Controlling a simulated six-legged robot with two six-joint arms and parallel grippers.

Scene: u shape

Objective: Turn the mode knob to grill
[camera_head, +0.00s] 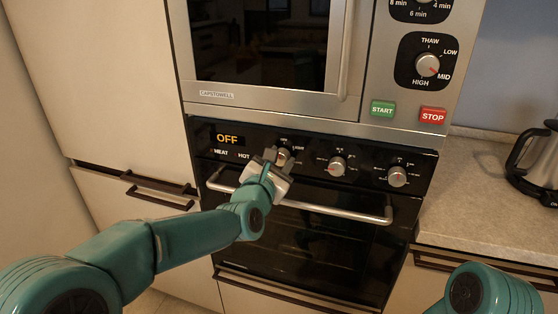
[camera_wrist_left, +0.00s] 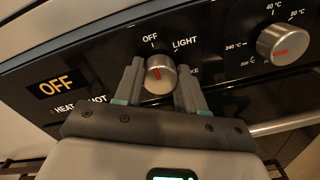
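The mode knob (camera_wrist_left: 160,73) is a round silver knob with a red mark, on the black oven panel. OFF and LIGHT are printed above it; a partly covered label ending in "KE" is at its right. My left gripper (camera_wrist_left: 160,85) has one finger on each side of the knob, with no clear gap, so it looks shut on it. In the head view my left gripper (camera_head: 272,163) partly covers the mode knob (camera_head: 283,156). The display (camera_head: 228,139) reads OFF. No grill label can be made out. My right gripper is out of view.
Two more oven knobs, the middle one (camera_head: 337,166) and the right one (camera_head: 397,176), sit to the right. The oven handle (camera_head: 330,211) runs just below. The microwave (camera_head: 270,50) is above. A kettle (camera_head: 540,160) stands on the counter (camera_head: 480,200) at right.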

